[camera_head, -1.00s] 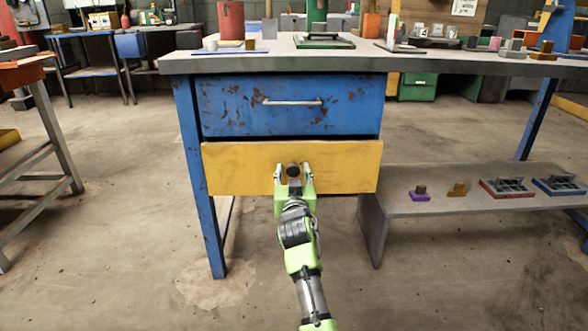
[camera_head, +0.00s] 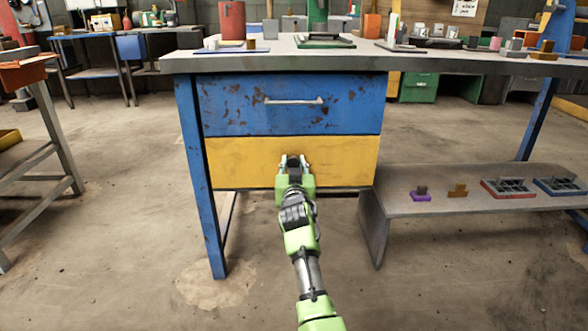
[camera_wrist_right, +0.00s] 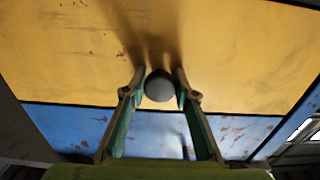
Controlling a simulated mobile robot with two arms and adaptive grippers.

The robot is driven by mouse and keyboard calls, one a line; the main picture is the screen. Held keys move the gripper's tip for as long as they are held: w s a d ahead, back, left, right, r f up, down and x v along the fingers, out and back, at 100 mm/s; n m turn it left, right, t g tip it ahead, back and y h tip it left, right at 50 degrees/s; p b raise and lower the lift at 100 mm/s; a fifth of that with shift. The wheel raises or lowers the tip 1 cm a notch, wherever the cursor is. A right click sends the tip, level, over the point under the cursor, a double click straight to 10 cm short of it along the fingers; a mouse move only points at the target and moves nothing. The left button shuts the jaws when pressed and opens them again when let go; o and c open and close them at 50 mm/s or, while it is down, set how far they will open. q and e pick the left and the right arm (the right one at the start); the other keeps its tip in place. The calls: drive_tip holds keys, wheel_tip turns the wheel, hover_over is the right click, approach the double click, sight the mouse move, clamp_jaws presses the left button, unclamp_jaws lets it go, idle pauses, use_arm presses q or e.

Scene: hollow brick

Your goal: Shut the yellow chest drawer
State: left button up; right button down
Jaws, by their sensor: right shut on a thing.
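The yellow drawer (camera_head: 235,160) sits under the blue drawer (camera_head: 225,105) of the workbench. Its front now looks about level with the blue front, with only a thin dark line between them. My right gripper (camera_head: 293,162) is at the middle of the yellow front, its fingers closed around a dark round knob-like piece. In the right wrist view, my right gripper's fingers (camera_wrist_right: 160,88) stand on both sides of this grey round knob (camera_wrist_right: 159,86), against the yellow front (camera_wrist_right: 235,50). The fingers partly hide the knob's sides. My left gripper is not in view.
The blue drawer has a metal bar handle (camera_head: 294,101). A blue table leg (camera_head: 203,190) stands at the left. A low grey shelf (camera_head: 440,205) with several small parts stands to the right. The floor in front is clear.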

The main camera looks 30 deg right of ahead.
drive_tip(key=shift+d+r, duration=0.1)
drive_tip(key=shift+r, duration=0.1)
drive_tip(key=c, duration=1.6)
unclamp_jaws()
drive_tip(key=shift+w, duration=0.1)
drive_tip(key=shift+f, duration=0.1)
drive_tip(key=v, duration=0.7)
drive_tip(key=shift+a+f, duration=0.1)
drive_tip(key=shift+a, duration=0.1)
